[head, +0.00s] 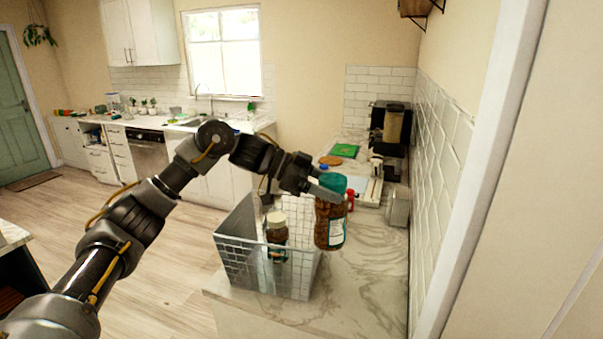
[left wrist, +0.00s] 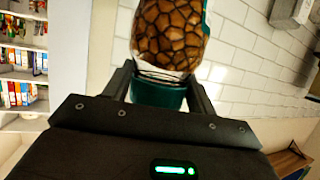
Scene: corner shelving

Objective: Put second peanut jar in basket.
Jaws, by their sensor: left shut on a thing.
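My left gripper (head: 314,190) is shut on a peanut jar (head: 330,222) with a teal lid. In the left wrist view the jar (left wrist: 170,35) is between the fingers (left wrist: 160,92), with the lid at the fingers. The white wire basket (head: 238,262) stands on the near end of the counter. Another jar (head: 277,236) with a pale lid stands inside it. I cannot see whether the held jar touches the basket. My right gripper is not in view.
The marble counter (head: 362,285) is clear to the right of the basket. A coffee machine (head: 391,128), a green board (head: 344,151) and a grey box (head: 398,206) are farther back. A tiled wall (head: 440,170) bounds the counter on the right.

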